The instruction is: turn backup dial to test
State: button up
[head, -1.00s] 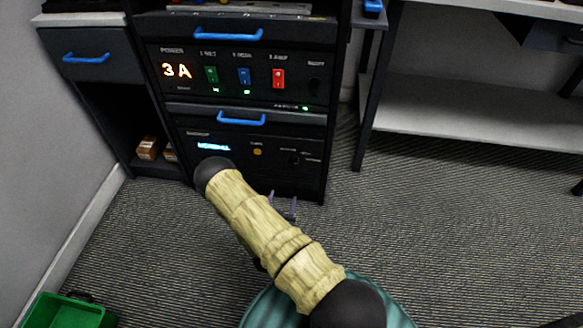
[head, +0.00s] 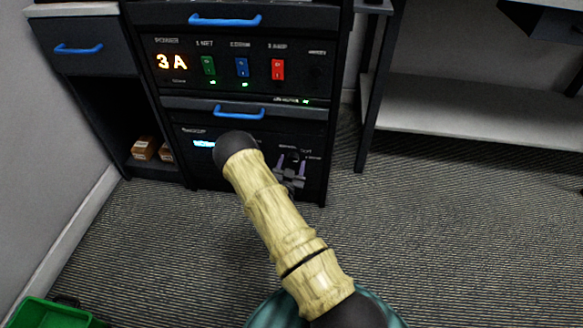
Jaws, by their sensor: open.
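The black backup panel (head: 200,165) is the lowest unit of the rack, with a lit blue display (head: 204,144) at its left, partly covered by my arm. The dark backup dial (head: 294,155) is at the panel's right, with small white labels around it that are too blurred to read. My gripper (head: 291,164) is in front of the dial, its two grey fingers apart and pointing up at it, one on each side. I cannot tell whether the fingers touch the dial.
Above is the power panel with an orange "3 A" readout (head: 171,62) and green, blue and red switches (head: 278,69). A blue drawer handle (head: 239,111) sits just above the backup panel. A desk leg (head: 374,95) stands right. A green bin (head: 50,313) is at lower left.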

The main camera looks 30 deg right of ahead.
jog(key=c, duration=1)
jog(key=shift+n+p, duration=0.3)
jog(key=shift+n, duration=0.1)
jog(key=n+p, duration=0.2)
jog(key=n, duration=0.2)
jog(key=n+p, duration=0.1)
jog(key=n, duration=0.3)
jog(key=shift+f, duration=0.1)
jog(key=o, duration=1)
